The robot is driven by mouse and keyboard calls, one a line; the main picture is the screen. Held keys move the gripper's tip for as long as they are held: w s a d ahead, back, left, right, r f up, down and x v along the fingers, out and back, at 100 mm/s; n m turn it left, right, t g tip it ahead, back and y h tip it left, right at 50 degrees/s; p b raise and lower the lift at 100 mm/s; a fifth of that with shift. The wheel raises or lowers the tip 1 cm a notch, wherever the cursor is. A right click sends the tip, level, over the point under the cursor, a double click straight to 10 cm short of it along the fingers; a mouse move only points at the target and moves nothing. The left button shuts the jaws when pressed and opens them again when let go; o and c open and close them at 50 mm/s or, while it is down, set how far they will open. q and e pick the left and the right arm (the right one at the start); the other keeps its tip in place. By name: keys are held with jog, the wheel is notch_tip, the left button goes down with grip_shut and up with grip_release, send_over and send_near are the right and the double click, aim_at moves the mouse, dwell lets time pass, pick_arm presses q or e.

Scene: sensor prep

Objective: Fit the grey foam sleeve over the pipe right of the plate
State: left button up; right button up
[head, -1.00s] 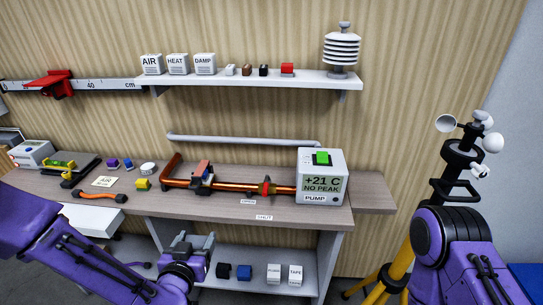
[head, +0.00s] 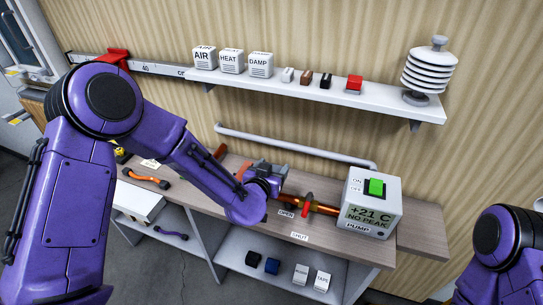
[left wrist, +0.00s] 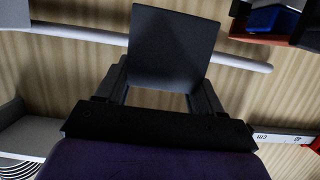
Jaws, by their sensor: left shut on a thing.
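My left gripper (head: 272,168) is above the back of the bench, over the left part of the copper pipe (head: 324,209). It is shut on a dark grey block, which looks like the grey foam sleeve (left wrist: 170,48); the block fills the space between the fingers in the left wrist view. In the head view my arm and gripper hide much of the pipe's left part. I cannot tell the plate there, nor whether the sleeve touches the pipe. My right gripper is out of view; only my right arm shows at the right edge.
A valve with a red handle (head: 306,210) sits on the pipe, left of the pump box (head: 369,205). A wall shelf (head: 330,91) with small boxes and a white louvred shield (head: 429,70) hangs above. A grey wall rail (head: 290,145) runs behind the bench.

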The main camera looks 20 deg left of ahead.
pick_arm(q)
jog(key=shift+w+d+f, duration=0.1)
jog(key=shift+f, duration=0.2)
jog(key=f+b, duration=0.4)
jog(key=f, duration=0.1)
jog(key=f+b, duration=0.2)
jog(key=shift+w+f+b, duration=0.3)
jog(key=shift+f+b, duration=0.1)
jog(key=shift+s, duration=0.1)
dwell(0.4)
jog(key=shift+f+b, duration=0.3)
jog(key=shift+f, duration=0.25)
dwell(0.7)
jog(key=o, duration=1.1)
jog(key=shift+o, duration=0.2)
jog(key=shift+r, duration=0.1)
